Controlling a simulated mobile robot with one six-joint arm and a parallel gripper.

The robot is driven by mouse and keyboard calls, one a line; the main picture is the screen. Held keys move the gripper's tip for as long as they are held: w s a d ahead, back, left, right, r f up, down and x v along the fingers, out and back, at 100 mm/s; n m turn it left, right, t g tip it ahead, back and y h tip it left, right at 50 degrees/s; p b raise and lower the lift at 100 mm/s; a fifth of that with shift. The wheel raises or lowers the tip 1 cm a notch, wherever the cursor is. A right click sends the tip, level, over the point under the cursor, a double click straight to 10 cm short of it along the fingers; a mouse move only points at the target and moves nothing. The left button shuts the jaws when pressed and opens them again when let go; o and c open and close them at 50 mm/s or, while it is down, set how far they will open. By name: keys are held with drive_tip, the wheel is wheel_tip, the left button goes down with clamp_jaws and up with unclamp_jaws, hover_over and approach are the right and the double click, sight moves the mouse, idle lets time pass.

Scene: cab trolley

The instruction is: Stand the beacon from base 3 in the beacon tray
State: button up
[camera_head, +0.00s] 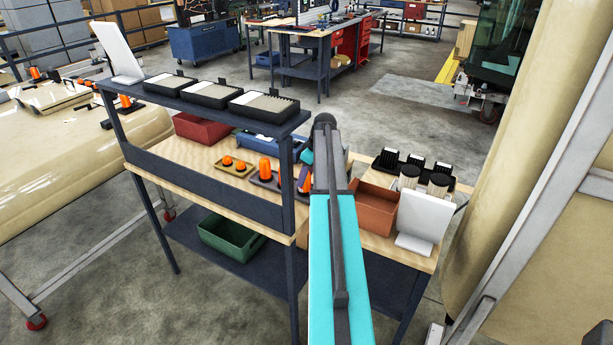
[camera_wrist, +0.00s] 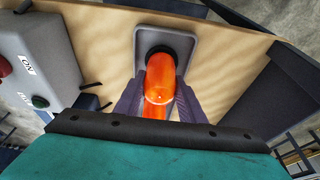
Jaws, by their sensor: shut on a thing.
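My gripper (camera_wrist: 158,100) is shut on an orange beacon (camera_wrist: 160,85) with a dark base end, held between its two dark fingers in the wrist view. The dark end points at a small grey rimmed tray (camera_wrist: 188,38) on the wooden top. I cannot tell whether it touches the tray. In the head view my arm and a shelf post hide most of the gripper. An orange beacon (camera_head: 306,181) shows beside the post there. Another tall orange beacon (camera_head: 265,168) stands to its left, and two low orange ones are on a yellow tray (camera_head: 237,173).
A grey box (camera_wrist: 40,60) with red and green buttons is close on the left in the wrist view. The upper shelf (camera_head: 200,103) carries black bins above the worktop. A brown-red bin (camera_head: 374,208) and a white panel (camera_head: 424,216) stand to the right of my arm.

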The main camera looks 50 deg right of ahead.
drive_tip(key=shift+f, duration=0.15)
drive_tip(key=shift+f, duration=0.1)
drive_tip(key=o, duration=1.2)
drive_tip(key=shift+o, duration=0.2)
drive_tip(key=b+v, duration=0.3)
drive_tip(key=v, duration=0.9)
drive_tip(key=shift+s, duration=0.1)
